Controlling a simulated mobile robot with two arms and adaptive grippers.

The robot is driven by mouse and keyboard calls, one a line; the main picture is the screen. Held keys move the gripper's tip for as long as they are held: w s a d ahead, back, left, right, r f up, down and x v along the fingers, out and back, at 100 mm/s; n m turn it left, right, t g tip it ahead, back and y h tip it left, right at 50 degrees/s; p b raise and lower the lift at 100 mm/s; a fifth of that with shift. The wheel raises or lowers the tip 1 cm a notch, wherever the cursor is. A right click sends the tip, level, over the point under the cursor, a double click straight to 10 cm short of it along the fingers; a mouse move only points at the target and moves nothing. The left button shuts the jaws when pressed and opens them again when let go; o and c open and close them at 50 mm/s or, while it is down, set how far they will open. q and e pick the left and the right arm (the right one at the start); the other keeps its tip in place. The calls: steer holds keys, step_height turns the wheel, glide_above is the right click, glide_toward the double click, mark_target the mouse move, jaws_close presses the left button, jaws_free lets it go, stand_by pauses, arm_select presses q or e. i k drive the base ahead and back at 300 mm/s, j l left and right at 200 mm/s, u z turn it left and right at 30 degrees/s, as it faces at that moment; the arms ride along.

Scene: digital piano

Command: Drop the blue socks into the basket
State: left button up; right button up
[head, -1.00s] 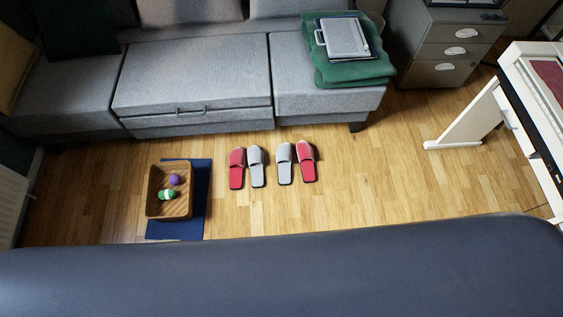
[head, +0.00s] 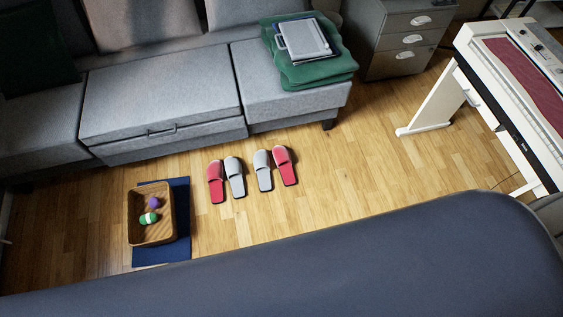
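A wooden basket (head: 135,232) stands on a dark blue mat (head: 182,222) on the floor at the lower left of the head view. Inside it lie a small purple bundle (head: 154,202) and a green-and-white bundle (head: 148,218). I cannot make out any blue socks in this view. Neither of my grippers shows.
Red slippers (head: 216,182) and grey slippers (head: 235,177) lie right of the basket. A grey sofa (head: 165,100) stands behind, with a green blanket (head: 315,72) on it. A white piano (head: 520,95) is at right. A large dark blue-grey surface (head: 330,265) fills the bottom.

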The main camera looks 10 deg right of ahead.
mark_target(160, 231)
steer(key=u, duration=1.4)
